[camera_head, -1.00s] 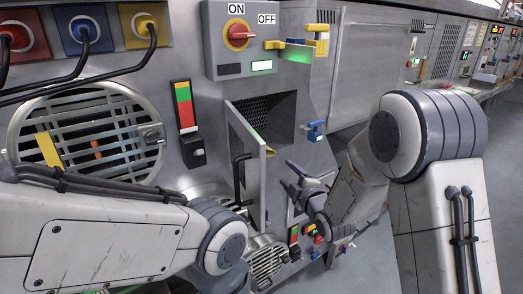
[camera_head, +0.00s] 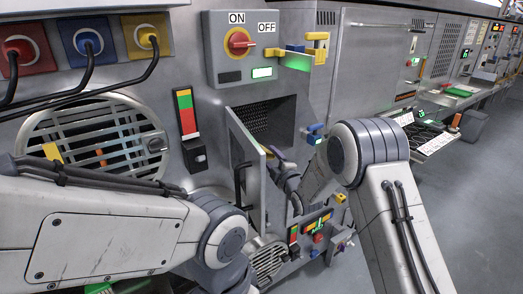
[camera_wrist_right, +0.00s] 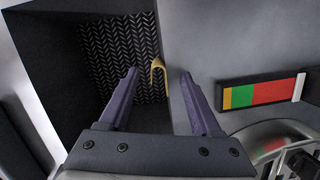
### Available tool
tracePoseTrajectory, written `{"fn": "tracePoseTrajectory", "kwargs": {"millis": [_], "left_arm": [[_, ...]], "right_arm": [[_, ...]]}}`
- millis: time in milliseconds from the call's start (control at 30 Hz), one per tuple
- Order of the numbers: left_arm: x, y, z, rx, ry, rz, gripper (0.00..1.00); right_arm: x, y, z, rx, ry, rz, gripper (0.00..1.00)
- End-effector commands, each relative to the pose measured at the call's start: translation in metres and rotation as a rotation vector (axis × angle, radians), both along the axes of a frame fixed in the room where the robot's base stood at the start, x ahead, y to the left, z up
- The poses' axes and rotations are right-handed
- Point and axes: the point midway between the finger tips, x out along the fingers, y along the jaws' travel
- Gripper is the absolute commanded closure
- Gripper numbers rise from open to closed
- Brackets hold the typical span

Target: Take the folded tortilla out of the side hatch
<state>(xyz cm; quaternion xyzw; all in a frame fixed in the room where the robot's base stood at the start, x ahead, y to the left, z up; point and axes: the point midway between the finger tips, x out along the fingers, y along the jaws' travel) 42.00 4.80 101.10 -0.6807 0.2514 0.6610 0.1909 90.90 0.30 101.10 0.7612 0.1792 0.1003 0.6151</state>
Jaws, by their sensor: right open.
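The side hatch (camera_head: 277,112) is an open square recess with a patterned dark back wall; its door (camera_head: 246,150) stands swung out to the left. In the right wrist view, a thin yellow arched piece (camera_wrist_right: 158,66), which looks like the folded tortilla, shows at the hatch's edge. My right gripper (camera_wrist_right: 158,78) is open, with its two purple fingers on either side of the yellow piece in the picture; contact cannot be told. In the head view the right gripper (camera_head: 281,158) is at the hatch's lower edge, partly behind the door. My left gripper is out of view.
A control box (camera_head: 240,47) with a red knob is above the hatch. A round grille (camera_head: 92,140) is at the left. A vent and small switches are below the hatch. Open floor (camera_head: 470,215) lies at the right.

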Motion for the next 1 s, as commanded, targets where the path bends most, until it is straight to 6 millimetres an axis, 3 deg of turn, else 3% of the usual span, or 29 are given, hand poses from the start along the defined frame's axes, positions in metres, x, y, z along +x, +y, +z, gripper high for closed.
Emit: {"fn": "tracePoseTrajectory", "kwargs": {"millis": [233, 400, 1000], "left_arm": [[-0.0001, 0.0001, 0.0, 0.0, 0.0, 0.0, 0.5], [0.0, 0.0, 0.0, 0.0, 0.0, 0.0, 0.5], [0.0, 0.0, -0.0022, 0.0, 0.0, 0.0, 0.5]], "right_arm": [[0.0013, 0.0005, -0.0003, 0.0, 0.0, 0.0, 0.35], [0.0012, 0.0003, -0.0002, 0.0, 0.0, 0.0, 1.0], [0.0011, 0.0004, 0.0066, -0.001, 0.0, 0.0, 1.0]]}}
